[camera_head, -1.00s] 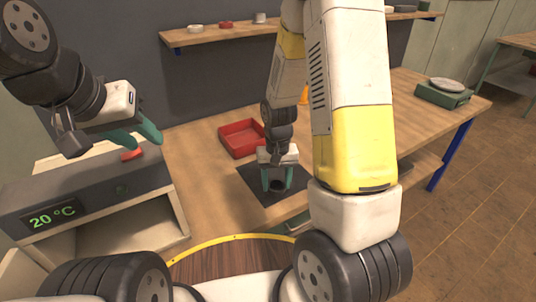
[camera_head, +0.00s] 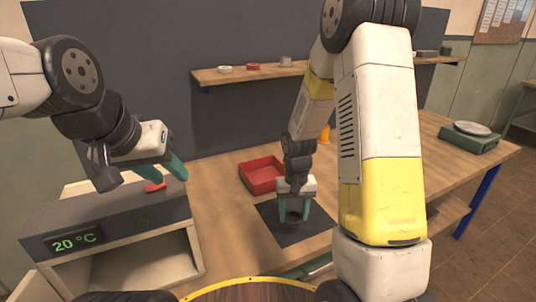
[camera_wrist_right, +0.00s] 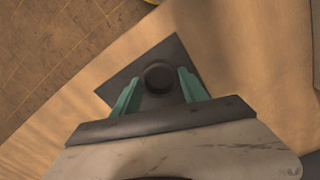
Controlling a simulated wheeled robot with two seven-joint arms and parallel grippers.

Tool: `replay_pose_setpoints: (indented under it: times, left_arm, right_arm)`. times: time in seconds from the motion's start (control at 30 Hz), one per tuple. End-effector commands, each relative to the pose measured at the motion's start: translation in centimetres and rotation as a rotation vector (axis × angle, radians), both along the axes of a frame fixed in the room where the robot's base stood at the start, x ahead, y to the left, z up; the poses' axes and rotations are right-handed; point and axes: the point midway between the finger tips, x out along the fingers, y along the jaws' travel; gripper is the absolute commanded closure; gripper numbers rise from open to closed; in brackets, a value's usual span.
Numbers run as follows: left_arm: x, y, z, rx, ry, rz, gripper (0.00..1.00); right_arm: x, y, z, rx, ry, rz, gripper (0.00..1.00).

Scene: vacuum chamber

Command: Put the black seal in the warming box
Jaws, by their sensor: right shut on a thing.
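The black seal (camera_wrist_right: 160,78) is a small dark ring in the right wrist view, between the green fingers of my right gripper (camera_wrist_right: 158,88). In the head view my right gripper (camera_head: 293,215) points down at the dark mat, shut on the seal (camera_head: 294,216). I cannot tell whether the seal touches the mat. The warming box (camera_head: 120,222) stands at the left, grey on top, with a "20 °C" display and an open front. My left gripper (camera_head: 165,172) is above the box top, empty, its green fingers apart.
The dark mat (camera_head: 322,237) lies on the wooden table. A red tray (camera_head: 262,176) sits behind it. A red part (camera_head: 155,187) shows on the box top. A scale (camera_head: 470,138) stands at the right; a wall shelf (camera_head: 245,75) holds small items.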

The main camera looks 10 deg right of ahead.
Motion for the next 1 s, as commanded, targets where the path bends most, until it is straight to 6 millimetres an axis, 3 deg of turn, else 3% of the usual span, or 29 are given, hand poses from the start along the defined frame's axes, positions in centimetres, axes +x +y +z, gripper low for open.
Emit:
replay_pose_setpoints:
  times: [0.03,0.17,0.3,0.37,0.8,1.0]
  left_arm:
    - [0.0,0.0,0.0,0.0,0.0,0.0,0.64]
    - [0.0,0.0,0.0,0.0,0.0,0.0,0.64]
    - [0.0,0.0,0.0,0.0,0.0,0.0,0.64]
    - [0.0,0.0,0.0,0.0,0.0,0.0,0.64]
    - [0.0,0.0,0.0,0.0,0.0,0.0,0.64]
    - [0.0,0.0,0.0,0.0,0.0,0.0,0.64]
  right_arm:
    - [-1.6,0.7,-0.1,0.0,0.003,0.0,0.86]
    - [-4.6,1.8,-0.5,0.0,0.002,-0.016,0.86]
    - [-5.3,2.0,-0.7,0.003,0.0,-0.029,0.86]
    - [-4.3,1.8,-0.9,0.003,-0.001,-0.032,0.86]
    - [6.4,-1.3,-2.0,0.003,-0.001,-0.032,0.86]
    - [8.4,-1.9,-2.1,0.003,-0.001,-0.029,0.86]
